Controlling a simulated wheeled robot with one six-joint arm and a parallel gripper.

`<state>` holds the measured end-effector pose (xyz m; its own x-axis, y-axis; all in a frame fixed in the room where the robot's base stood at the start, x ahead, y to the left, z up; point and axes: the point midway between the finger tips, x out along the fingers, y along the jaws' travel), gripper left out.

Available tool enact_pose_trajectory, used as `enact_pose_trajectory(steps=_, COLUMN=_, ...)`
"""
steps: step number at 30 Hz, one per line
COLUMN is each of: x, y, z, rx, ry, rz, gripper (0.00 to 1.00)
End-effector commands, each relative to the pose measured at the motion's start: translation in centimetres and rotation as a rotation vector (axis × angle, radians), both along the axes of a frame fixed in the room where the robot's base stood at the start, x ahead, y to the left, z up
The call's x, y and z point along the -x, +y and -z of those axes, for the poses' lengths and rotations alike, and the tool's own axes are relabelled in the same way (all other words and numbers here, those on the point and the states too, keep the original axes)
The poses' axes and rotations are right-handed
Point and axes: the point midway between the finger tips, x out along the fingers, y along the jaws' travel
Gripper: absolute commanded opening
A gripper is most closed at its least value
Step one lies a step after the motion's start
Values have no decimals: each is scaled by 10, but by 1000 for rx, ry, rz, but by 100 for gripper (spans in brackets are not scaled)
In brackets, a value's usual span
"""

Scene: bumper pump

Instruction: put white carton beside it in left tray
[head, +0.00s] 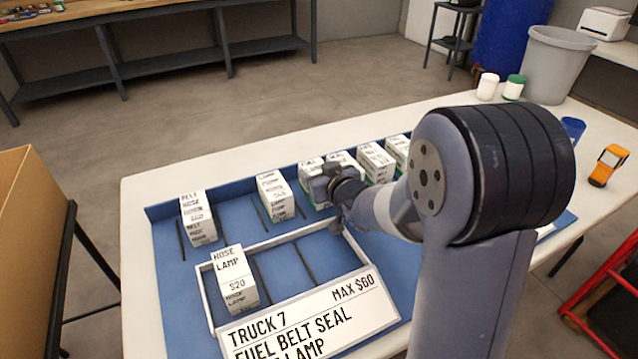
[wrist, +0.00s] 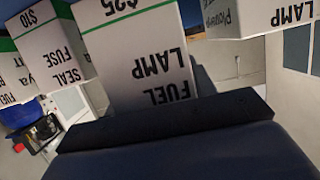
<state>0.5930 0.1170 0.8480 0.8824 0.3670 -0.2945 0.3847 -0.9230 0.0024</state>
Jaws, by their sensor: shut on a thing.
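A white carton marked FUEL LAMP $25 (wrist: 150,65) fills the middle of the wrist view, upside down, against the dark pad of my gripper (wrist: 165,118). My gripper is shut on it. In the head view my gripper (head: 333,192) is at the row of cartons behind the tray, and my arm hides part of that row. I cannot tell whether the held carton is lifted. The white-rimmed tray (head: 207,300) has thin dark dividers. A HOSE LAMP $20 carton (head: 233,272) stands upright in its left compartment; the middle looks empty. The TRUCK 7, MAX $60 sign (head: 310,322) is at its front.
More white cartons stand at the back: one at far left (head: 198,218), one right of it (head: 275,196), and others beside my gripper (head: 375,160). A SEAL FUSE carton (wrist: 55,50) is close to the held one. An orange device (head: 608,165) lies at right.

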Motion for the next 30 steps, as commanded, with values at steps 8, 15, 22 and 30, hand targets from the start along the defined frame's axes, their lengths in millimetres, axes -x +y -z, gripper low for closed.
enact_pose_trajectory(steps=8, x=0, y=0, z=23, rx=-1, ry=-2, rz=-1, gripper=21)
enact_pose_trajectory(steps=15, x=0, y=0, z=28, rx=-1, ry=-1, rz=-1, gripper=21)
enact_pose_trajectory(steps=22, x=0, y=0, z=26, rx=0, ry=1, rz=0, gripper=71)
enact_pose_trajectory(steps=30, x=0, y=0, z=26, rx=0, ry=1, rz=0, gripper=74)
